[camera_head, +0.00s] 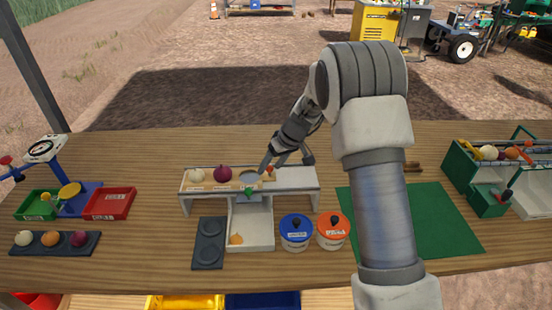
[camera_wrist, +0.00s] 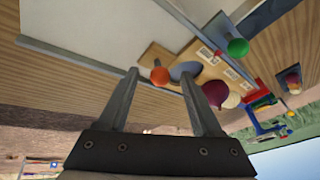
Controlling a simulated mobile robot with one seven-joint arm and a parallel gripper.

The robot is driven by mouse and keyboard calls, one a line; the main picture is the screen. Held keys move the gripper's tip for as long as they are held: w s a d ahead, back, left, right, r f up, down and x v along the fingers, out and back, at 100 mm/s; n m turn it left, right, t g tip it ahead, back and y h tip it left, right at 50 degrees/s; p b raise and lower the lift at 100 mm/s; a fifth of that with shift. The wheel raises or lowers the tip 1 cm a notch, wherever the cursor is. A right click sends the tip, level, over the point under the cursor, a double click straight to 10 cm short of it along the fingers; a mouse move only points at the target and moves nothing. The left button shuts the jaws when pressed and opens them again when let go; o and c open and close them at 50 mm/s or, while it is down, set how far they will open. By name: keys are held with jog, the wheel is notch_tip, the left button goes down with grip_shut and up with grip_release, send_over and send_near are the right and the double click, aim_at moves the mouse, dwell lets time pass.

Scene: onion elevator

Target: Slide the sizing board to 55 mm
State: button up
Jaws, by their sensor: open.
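The sizing board (camera_head: 236,186) is a tan strip with small labels and a round grey-blue opening, along the front of a low white stand (camera_head: 296,178). A green knob (camera_head: 248,191) sticks out from its front; it also shows in the wrist view (camera_wrist: 237,47). I cannot read the size labels. My gripper (camera_head: 286,164) is open and empty above the right part of the stand, behind and right of the knob. Whether the fingers touch anything is unclear.
A white onion (camera_head: 198,175) and a purple onion (camera_head: 223,174) sit on the stand's left. A white chute (camera_head: 250,222) below holds a small orange onion (camera_head: 236,239). Blue-lidded (camera_head: 296,230) and orange-lidded (camera_head: 333,228) tubs stand right. A green mat (camera_head: 440,220) is mostly clear.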

jog(key=shift+f, duration=0.15)
jog(key=shift+c, duration=0.3)
grip_shut()
jog(key=shift+d+b, duration=1.55)
jog(key=shift+d, duration=2.5)
jog(key=shift+o, duration=0.4)
grip_release()
